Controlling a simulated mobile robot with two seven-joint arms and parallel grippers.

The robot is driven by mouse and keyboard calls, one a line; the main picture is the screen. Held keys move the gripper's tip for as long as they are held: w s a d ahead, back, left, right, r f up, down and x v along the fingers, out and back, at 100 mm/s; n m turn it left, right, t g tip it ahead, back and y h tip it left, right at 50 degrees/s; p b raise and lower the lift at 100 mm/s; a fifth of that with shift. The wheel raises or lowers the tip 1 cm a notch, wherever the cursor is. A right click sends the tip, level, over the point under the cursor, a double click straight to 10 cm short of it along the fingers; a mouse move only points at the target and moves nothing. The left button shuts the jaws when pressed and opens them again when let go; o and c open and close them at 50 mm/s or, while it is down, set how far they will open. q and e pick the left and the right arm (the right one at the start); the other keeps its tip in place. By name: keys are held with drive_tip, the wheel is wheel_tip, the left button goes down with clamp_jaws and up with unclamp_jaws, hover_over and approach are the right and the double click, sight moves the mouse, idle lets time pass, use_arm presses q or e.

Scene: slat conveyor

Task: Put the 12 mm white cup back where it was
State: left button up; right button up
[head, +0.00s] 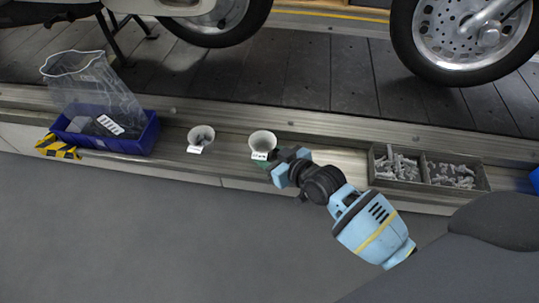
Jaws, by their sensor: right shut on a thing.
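A white cup (262,141) with a small white label on its front is at the middle of the ledge. My right gripper (271,160) reaches in from the lower right and is shut on this cup at its near right side. The cup is upright; I cannot tell whether its base touches the ledge, and the label is too small to read. A second white cup (201,135) with dark small parts inside and its own label stands to the left, apart from it. My left gripper is not in view.
The narrow ledge (225,165) runs along the slat conveyor (310,75). A blue bin (140,143) with a clear bag stands at left. A two-compartment tray (425,168) of metal fasteners is at right. Wheels of a vehicle overhang the conveyor behind. Ledge between the cups is clear.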

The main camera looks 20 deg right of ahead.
drive_tip(key=shift+f, duration=0.2)
drive_tip(key=shift+f, duration=0.25)
